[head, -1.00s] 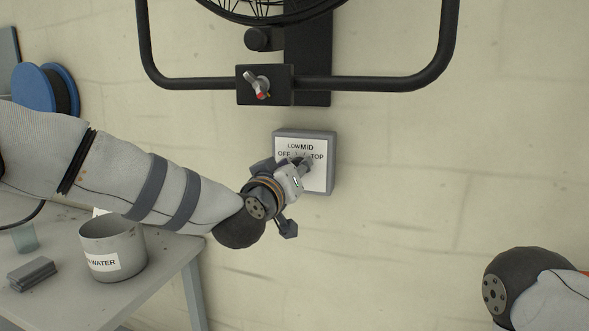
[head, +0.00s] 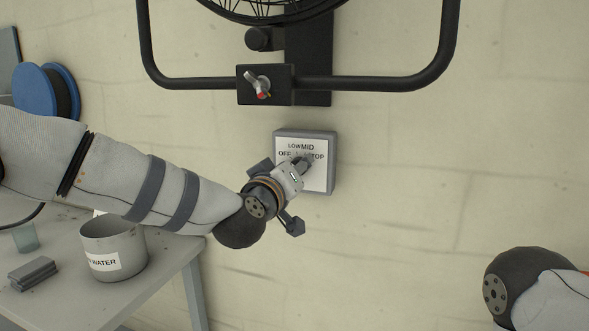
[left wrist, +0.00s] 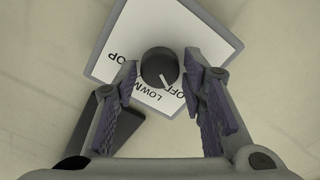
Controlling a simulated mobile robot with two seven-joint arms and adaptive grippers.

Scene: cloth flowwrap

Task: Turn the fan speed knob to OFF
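The fan speed control box (head: 318,180) is a grey wall box with a white label plate reading OFF, LOW, MID and TOP. In the left wrist view the plate (left wrist: 190,30) appears turned, and the round black knob (left wrist: 156,66) sits on it. The knob's white pointer line aims between LOW and OFF. My left gripper (left wrist: 165,82) is open, one finger on each side of the knob, with small gaps visible. In the head view the left gripper (head: 301,164) is at the box and hides the knob. My right gripper is out of view.
At left, a table (head: 150,285) holds a metal water pot (head: 112,245). A blue reel (head: 35,90) is behind it. The wall right of the box is clear.

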